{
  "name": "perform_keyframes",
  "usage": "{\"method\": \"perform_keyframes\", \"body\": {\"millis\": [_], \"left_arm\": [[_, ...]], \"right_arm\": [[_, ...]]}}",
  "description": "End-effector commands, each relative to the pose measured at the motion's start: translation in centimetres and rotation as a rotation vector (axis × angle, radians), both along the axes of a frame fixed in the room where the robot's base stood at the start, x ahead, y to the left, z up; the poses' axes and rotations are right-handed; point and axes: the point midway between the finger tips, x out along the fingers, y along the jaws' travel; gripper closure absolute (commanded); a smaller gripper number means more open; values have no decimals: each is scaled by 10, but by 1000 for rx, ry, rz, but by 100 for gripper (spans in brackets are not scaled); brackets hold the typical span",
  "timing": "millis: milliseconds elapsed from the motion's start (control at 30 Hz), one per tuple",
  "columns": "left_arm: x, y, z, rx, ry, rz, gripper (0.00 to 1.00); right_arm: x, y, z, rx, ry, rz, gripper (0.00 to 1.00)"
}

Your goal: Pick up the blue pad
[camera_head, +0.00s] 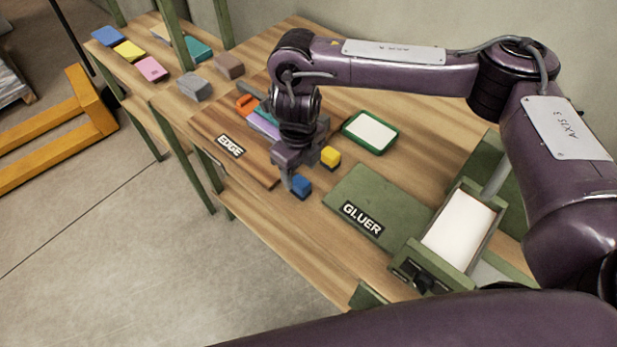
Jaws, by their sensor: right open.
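A blue pad (107,36) lies flat at the far left corner of the wooden table, beside a yellow pad (129,50) and a pink pad (151,69). My right gripper (315,172) is open and points down over the table's middle, well to the right of and nearer than the blue pad. A small blue block shape (300,186) and a yellow one (330,157) show at its finger ends; I cannot tell whether they are fingertips or separate blocks. Nothing is clearly held. My left gripper is not in view.
A teal pad (198,49), a grey pad (194,86) and a brown pad (229,65) lie nearby. Green posts (172,35) rise among the pads. The EDGE board (250,165), a green-framed tray (347,125) and the GLUER board (385,190) surround the gripper.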

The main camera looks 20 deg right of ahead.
Motion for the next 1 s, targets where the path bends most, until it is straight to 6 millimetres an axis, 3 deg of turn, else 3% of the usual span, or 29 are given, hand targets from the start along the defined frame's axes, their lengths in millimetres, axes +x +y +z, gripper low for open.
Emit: {"method": "perform_keyframes", "body": {"millis": [267,500,833,1000], "left_arm": [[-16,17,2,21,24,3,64],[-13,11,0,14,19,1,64],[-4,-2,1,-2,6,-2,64],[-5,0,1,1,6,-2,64]], "right_arm": [[1,-2,-29,1,6,-4,43],[4,-4,-60,1,3,-2,43],[4,-5,-65,0,0,0,43],[4,-5,-65,0,0,-1,65]]}}
